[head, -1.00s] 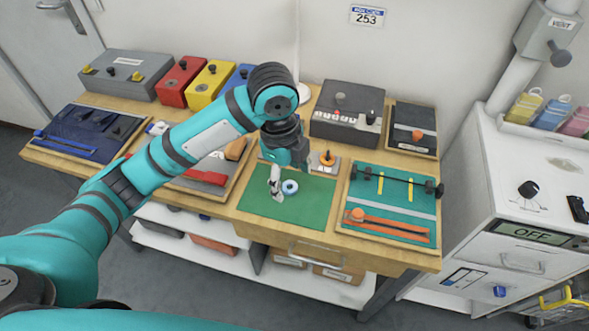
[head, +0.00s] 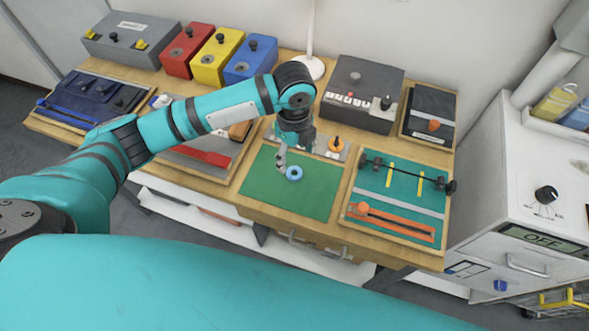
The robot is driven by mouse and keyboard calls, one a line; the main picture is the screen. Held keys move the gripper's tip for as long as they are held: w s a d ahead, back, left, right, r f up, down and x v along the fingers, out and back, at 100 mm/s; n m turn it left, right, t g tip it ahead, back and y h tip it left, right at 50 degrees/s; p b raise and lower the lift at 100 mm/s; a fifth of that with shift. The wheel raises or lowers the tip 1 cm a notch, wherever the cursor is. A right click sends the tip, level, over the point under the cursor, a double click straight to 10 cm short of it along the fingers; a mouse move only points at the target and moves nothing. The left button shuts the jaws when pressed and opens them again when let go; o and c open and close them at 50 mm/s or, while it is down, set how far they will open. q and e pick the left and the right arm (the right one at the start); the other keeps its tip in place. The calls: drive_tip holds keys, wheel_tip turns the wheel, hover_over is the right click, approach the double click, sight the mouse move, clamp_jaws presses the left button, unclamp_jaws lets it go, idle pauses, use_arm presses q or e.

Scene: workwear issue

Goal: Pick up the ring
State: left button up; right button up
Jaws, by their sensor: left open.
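The ring (head: 294,173) is small and light blue with a hole in its middle. It appears to lie on the green mat (head: 268,198) on the wooden bench. My left gripper (head: 281,162) hangs just above and to the left of the ring, pointing down, with its fingers open. I cannot tell whether a finger touches the ring. The arm hides part of the bench behind the gripper. My right gripper is not in view.
Behind the mat stands an orange knob on a plate (head: 336,145). A teal board with a black bar (head: 394,227) lies to the right. A dark control box (head: 360,92) and red, yellow and blue boxes (head: 249,62) line the back. The mat's front is clear.

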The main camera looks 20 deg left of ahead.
sight(294, 174)
use_arm(q)
drive_tip(key=shift+s+f, duration=0.25)
drive_tip(key=shift+f, duration=0.15)
wheel_tip(294, 174, down, 4)
drive_tip(key=shift+s+r+p, duration=0.1)
drive_tip(key=shift+s+p, duration=0.05)
drive_tip(key=shift+p, duration=0.7)
drive_tip(key=shift+f, duration=0.55)
drive_tip(key=c, duration=0.8)
